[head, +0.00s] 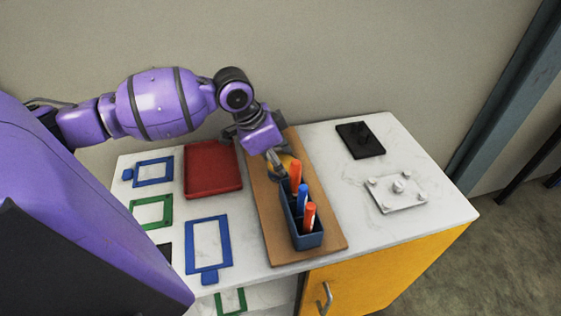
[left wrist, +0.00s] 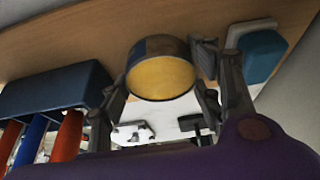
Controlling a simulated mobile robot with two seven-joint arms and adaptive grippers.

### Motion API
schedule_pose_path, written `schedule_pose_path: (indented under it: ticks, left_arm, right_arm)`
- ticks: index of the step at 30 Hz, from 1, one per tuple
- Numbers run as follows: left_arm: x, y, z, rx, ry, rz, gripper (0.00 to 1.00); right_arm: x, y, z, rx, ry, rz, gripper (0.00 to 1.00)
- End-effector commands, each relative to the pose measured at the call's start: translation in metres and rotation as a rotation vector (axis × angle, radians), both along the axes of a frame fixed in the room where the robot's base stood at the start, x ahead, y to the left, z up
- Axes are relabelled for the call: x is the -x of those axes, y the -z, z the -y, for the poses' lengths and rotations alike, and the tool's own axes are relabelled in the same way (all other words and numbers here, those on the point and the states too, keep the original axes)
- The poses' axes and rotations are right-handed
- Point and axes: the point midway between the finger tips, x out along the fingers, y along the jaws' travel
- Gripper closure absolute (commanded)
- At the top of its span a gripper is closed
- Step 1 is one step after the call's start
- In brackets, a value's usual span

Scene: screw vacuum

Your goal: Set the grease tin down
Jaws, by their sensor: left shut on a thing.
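The grease tin, a short round can with a yellow face, shows in the left wrist view (left wrist: 160,78) between the fingers of my left gripper (left wrist: 162,82). My left gripper is shut on the tin. I cannot tell whether the tin touches the board or hangs just above it. My right gripper is not in view.
A blue holder (head: 308,240) with orange and blue handles stands close in front of the tin. A red tray (head: 212,170) lies left of the board. A black plate (head: 360,140) and white plate (head: 398,192) lie right.

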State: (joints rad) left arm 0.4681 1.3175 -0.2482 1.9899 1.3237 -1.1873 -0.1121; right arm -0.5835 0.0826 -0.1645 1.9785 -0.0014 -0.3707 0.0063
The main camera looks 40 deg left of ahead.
Motion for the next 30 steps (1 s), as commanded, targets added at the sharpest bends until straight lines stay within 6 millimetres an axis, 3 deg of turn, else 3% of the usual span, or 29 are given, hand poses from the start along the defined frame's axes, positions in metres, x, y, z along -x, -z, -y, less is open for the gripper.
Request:
schedule_pose_path:
  ticks: [10,11,12,23,30]
  left_arm:
    - [-0.001,0.001,0.0,0.002,0.0,0.005,0.79]
    - [-0.001,0.001,0.0,0.0,0.0,0.004,0.38]
    - [-0.001,0.001,0.0,0.001,0.001,0.003,0.33]
    - [-0.001,-0.001,0.0,-0.001,0.001,0.003,0.33]
    - [0.01,-0.038,-0.01,-0.004,0.0,0.006,0.33]
  right_arm:
    - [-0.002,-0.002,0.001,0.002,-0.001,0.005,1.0]
    - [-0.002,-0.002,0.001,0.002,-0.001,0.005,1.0]
    - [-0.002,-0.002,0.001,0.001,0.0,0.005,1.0]
    - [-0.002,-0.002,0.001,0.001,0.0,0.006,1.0]
    - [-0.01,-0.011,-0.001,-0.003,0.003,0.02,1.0]
